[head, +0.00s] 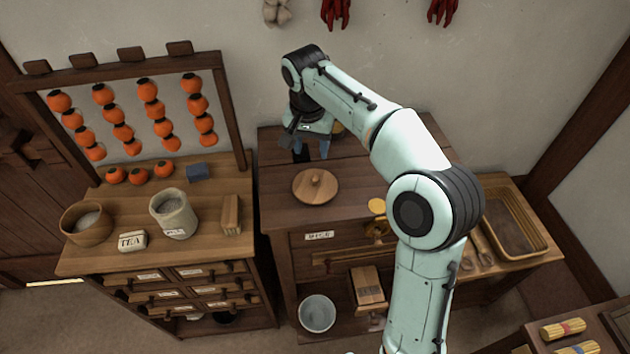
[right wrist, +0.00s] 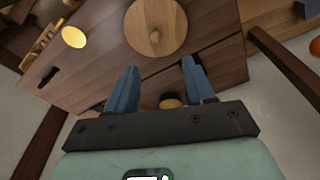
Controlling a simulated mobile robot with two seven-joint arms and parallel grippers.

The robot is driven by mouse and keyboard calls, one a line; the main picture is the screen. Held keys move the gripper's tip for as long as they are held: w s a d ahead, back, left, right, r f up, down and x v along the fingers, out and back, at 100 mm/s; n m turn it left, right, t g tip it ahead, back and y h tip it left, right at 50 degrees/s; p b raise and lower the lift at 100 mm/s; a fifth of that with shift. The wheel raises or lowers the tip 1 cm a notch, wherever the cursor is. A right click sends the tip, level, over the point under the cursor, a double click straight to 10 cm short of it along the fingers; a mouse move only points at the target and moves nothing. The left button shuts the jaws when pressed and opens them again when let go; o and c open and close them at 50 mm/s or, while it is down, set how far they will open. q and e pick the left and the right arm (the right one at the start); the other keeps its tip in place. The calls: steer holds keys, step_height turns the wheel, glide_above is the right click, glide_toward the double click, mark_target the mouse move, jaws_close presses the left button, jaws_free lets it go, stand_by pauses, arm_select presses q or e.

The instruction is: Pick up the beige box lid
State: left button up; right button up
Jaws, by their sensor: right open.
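My right gripper (head: 311,149) is open above the back of the wooden cabinet top. In the right wrist view its two blue fingers (right wrist: 159,68) are apart with nothing held between them. A round wooden lid with a small knob (head: 316,187) lies flat on the cabinet top, in front of the gripper. It also shows in the right wrist view (right wrist: 155,38), beyond the fingertips. A small tan round thing (right wrist: 170,102) shows between the fingers, partly hidden by the gripper body. I cannot tell whether either is the beige box lid. My left gripper is not in view.
A yellow disc (head: 377,205) lies on the cabinet top beside my right arm. A drawer chest (head: 155,259) at left carries a stone-coloured jar (head: 174,216), a wooden bowl (head: 86,226) and a tea box (head: 132,241). The wall stands close behind the gripper.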

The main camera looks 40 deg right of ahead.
glide_above(315, 178)
steer(key=a, duration=0.1)
steer(key=f, duration=0.5)
steer(key=shift+s+b, duration=0.35)
steer(key=shift+w+d+f, duration=0.15)
steer(key=shift+w+f, duration=0.1)
steer(key=shift+f, duration=0.3)
steer(key=f, duration=0.4)
steer(key=shift+s+d+f+b, duration=0.1)
steer(key=shift+d+f+b, duration=0.05)
steer(key=shift+d+b, duration=0.15)
steer(key=shift+f, duration=0.35)
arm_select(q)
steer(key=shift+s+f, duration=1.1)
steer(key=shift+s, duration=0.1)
arm_select(e)
jaws_close()
